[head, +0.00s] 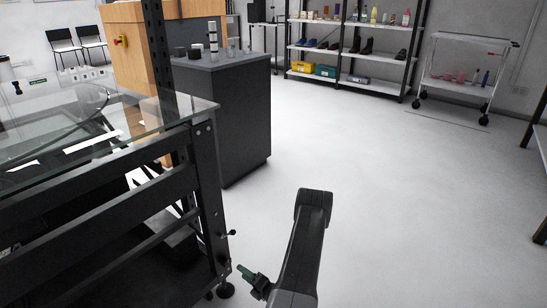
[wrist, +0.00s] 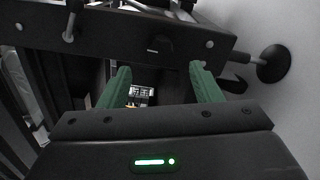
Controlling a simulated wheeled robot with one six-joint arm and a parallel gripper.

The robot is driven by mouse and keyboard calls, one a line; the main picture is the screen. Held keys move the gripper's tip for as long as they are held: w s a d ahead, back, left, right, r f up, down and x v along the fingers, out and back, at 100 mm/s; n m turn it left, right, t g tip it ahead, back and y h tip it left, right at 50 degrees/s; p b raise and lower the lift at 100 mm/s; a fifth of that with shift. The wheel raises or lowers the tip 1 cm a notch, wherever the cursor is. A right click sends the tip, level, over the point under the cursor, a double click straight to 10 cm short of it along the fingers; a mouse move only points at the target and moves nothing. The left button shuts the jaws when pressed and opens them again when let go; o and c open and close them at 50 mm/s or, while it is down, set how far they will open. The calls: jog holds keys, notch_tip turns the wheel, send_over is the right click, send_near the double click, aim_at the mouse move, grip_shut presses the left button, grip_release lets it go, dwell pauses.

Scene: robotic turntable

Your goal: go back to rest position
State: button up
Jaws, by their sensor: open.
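My gripper (wrist: 158,80) is open in the wrist view, its two green fingers apart with nothing between them. In the head view my gripper (head: 243,271) shows low in the picture, beside the leg of the black table frame (head: 207,190). The wrist view shows a dark frame beam (wrist: 110,35) close beyond the fingers. I cannot tell the exact gap between the fingers and the frame.
A glass-topped table (head: 175,105) stands at the left. A dark grey cabinet (head: 240,120) stands behind it. Shelves (head: 345,52) and a wheeled cart (head: 455,85) line the back wall. The pale floor (head: 400,200) at the middle and right is clear.

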aim_at(228, 262)
jog(key=b+x, duration=0.2)
jog(key=x, duration=0.6)
jog(key=shift+w+a+f, duration=0.1)
jog(key=shift+a+f, duration=0.05)
jog(key=shift+a, duration=0.1)
jog(key=shift+d+r+n, duration=0.15)
jog(key=shift+r+n, duration=0.05)
jog(key=shift+n, duration=0.6)
jog(key=n, duration=1)
jog(key=shift+r, duration=0.1)
jog(key=n+p, duration=0.1)
jog(key=n, duration=0.2)
jog(key=shift+p, duration=0.35)
jog(key=shift+p+v, duration=0.3)
jog(key=shift+v, duration=1.1)
jog(key=shift+s, duration=0.25)
